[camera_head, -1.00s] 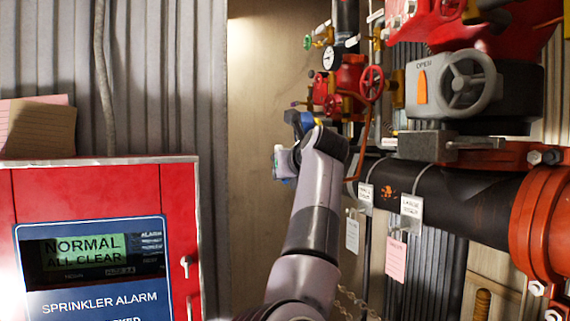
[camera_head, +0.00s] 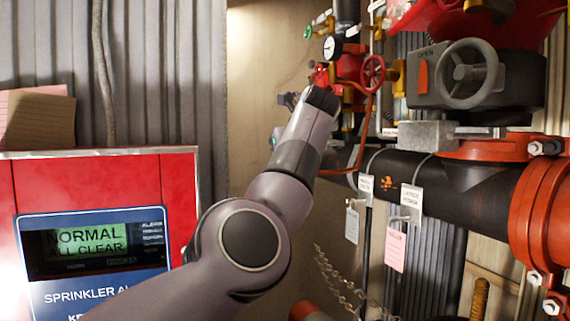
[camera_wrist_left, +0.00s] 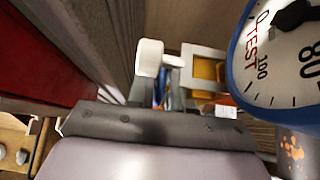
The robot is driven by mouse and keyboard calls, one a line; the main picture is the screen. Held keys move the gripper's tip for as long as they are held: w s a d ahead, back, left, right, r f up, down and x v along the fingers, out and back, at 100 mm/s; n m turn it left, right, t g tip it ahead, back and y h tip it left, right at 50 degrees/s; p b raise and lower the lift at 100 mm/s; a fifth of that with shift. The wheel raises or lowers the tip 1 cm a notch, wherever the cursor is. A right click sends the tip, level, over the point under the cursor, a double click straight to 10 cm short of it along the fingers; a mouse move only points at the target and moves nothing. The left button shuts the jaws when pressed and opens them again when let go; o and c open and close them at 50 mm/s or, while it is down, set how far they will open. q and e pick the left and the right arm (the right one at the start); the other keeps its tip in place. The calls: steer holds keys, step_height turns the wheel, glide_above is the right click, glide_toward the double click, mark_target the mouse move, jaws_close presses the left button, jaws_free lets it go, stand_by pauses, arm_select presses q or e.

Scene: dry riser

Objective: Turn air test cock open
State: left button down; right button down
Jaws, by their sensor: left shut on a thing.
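My left arm reaches up to the valve trim, and its gripper (camera_head: 290,101) is at the left side of the small red fittings (camera_head: 320,76). In the left wrist view the gripper (camera_wrist_left: 176,68) is shut on a small part, which seems to be the air test cock's handle. The handle is mostly hidden, so its angle cannot be told. A blue-rimmed gauge (camera_wrist_left: 284,62) marked TEST is close at the right of that view. My right gripper is not in view.
A red handwheel (camera_head: 372,72) and a white-faced gauge (camera_head: 331,47) are near the gripper. A grey handwheel (camera_head: 468,73) and a thick black pipe (camera_head: 440,187) are to the right. A red alarm panel (camera_head: 180,200) stands at left.

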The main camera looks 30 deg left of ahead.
arm_select(q)
steer(key=shift+f, duration=0.15)
steer(key=c, duration=1.4)
jaws_free()
steer(key=b+v, duration=0.1)
steer(key=v, duration=0.6)
